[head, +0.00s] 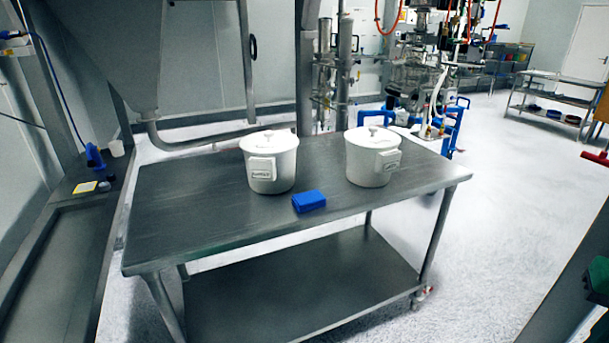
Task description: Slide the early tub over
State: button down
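Two white lidded tubs stand upright on a steel table (190,225). The left tub (272,165) is near the middle of the table and has a small label plate on its front. The right tub (368,160) stands nearer the table's right end, with a similar label on its front right. The label writing is too small to read, so I cannot tell which one is the early tub. The tubs are apart, with a gap between them. My gripper is not in view.
A blue block (309,201) lies on the table in front of the gap between the tubs. The table's left part is clear. A steel hopper (112,50) hangs behind it at left. A steel counter (52,275) runs along the left. Open floor lies to the right.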

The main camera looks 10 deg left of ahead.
aim_at(273, 174)
jog(key=k, duration=0.5)
jog(key=u, duration=0.6)
jog(key=i, duration=1.85)
jog(key=z, duration=0.15)
